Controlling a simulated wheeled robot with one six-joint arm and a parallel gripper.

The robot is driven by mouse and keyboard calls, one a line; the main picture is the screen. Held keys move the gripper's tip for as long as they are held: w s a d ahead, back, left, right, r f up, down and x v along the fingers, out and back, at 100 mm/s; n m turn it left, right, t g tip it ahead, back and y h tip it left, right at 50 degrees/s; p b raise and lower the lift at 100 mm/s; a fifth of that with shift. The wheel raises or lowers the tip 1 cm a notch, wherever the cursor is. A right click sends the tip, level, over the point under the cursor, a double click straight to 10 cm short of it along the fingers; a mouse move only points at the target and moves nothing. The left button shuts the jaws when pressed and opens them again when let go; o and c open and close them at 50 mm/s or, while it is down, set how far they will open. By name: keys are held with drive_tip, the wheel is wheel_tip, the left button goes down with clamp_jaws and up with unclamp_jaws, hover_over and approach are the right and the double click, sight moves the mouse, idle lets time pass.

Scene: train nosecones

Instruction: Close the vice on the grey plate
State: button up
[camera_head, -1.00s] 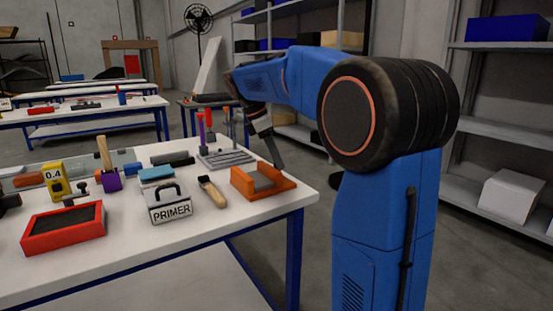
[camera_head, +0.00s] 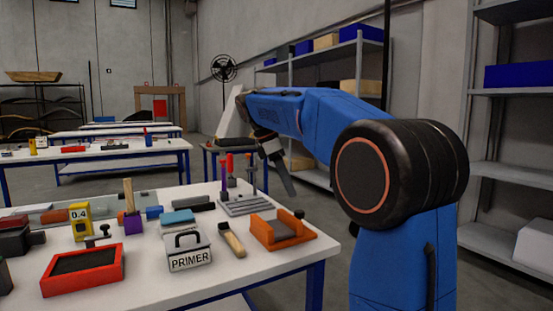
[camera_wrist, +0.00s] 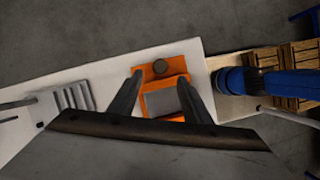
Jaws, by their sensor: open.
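The orange vice (camera_head: 264,234) stands near the right corner of the white table. The grey plate (camera_head: 287,229) lies flat between its raised orange sides. A dark round knob (camera_head: 299,214) sits at its far right end. My gripper (camera_head: 289,190) hangs above and behind the vice, apart from it. In the wrist view the open gripper fingers (camera_wrist: 160,80) straddle the line of the knob (camera_wrist: 160,67) and grey plate (camera_wrist: 162,103), with nothing between them touched that I can see. The lower part of the orange vice (camera_wrist: 178,66) is hidden by my gripper body.
A grey slotted rack (camera_head: 247,207) with upright tools stands left of the vice. A wooden-handled brush (camera_head: 232,240), a PRIMER tin (camera_head: 189,252) and a red tray (camera_head: 84,268) are further left. The table edge is close on the vice's right.

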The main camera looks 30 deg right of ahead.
drive_tip(key=v, duration=0.9)
drive_tip(key=shift+r, duration=0.2)
drive_tip(key=shift+a, duration=0.1)
drive_tip(key=n+t, duration=0.2)
drive_tip(key=n, duration=0.3)
approach(299, 211)
drive_tip(key=x, duration=0.8)
drive_tip(key=shift+f, duration=0.4)
drive_tip(key=shift+m, duration=0.3)
drive_tip(key=c, duration=1)
